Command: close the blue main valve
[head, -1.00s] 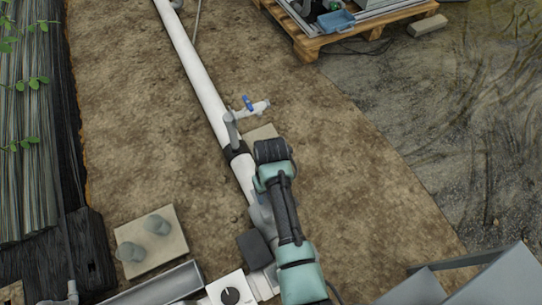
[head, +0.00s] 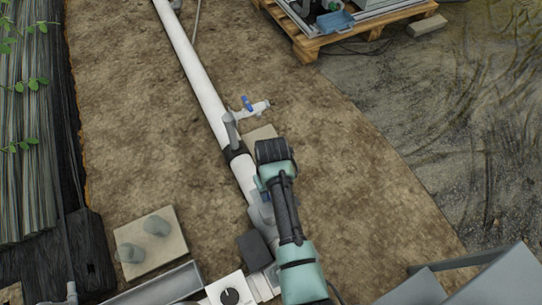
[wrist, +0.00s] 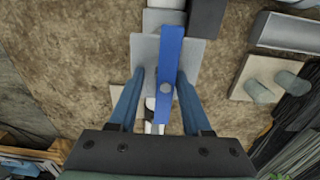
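The blue main valve handle (wrist: 170,45) is a long flat lever with a round grey bolt, seen from above in the wrist view. It lies roughly along the line of the pipe, over a grey valve body. My gripper (wrist: 162,73) is open, with one blue finger on each side of the lever. The lever looks nearer the right finger; I cannot tell whether they touch. In the head view my arm covers most of the valve, and its grey body (head: 260,214) shows beside the arm. The fingertips are mostly hidden there.
A white pipe (head: 195,70) runs up the head view, with a smaller blue-levered tap (head: 247,104) on a side branch. A slab (head: 150,243) with two grey stubs lies at left.

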